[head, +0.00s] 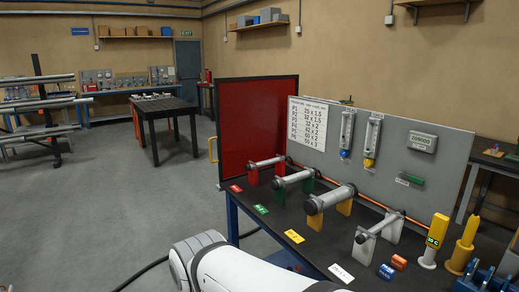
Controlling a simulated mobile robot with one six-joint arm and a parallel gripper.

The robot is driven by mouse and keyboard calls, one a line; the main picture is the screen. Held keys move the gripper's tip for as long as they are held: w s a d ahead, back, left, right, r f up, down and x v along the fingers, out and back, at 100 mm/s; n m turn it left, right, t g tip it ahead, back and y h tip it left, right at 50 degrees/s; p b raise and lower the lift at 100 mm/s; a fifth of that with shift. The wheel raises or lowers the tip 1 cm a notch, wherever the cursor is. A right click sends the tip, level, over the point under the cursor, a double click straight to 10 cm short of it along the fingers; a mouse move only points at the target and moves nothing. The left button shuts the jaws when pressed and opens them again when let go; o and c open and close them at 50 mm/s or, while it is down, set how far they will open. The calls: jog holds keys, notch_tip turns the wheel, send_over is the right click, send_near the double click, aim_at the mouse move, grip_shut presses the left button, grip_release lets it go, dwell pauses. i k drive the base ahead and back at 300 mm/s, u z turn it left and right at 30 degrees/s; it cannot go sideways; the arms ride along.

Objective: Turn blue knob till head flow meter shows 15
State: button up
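Two clear upright flow meters are mounted on the grey panel (300,170) behind the workbench. The left flow meter (347,130) has the blue knob (344,154) at its foot. The right flow meter (373,138) has a yellow knob (368,162) at its foot. The small labels above them are too small to read, so I cannot tell which is the head meter. The float heights and scales are also too small to read. My gripper is out of view; only a white link of my arm shows at the bottom, well short of the knobs.
Several grey rollers on coloured blocks, such as the one on yellow blocks (330,199), stand between my arm and the panel. An orange pipe (375,204) runs behind them. A red screen (257,128) closes the bench's left end. Yellow devices (436,235) stand at right. Floor on the left is free.

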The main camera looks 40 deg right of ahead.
aim_at(344, 154)
jog(key=u, duration=0.05)
jog(key=i, duration=2.45)
jog(key=u, duration=0.25)
jog(key=k, duration=0.1)
jog(key=z, duration=3.3)
jog(key=i, duration=1)
jog(key=z, duration=0.1)
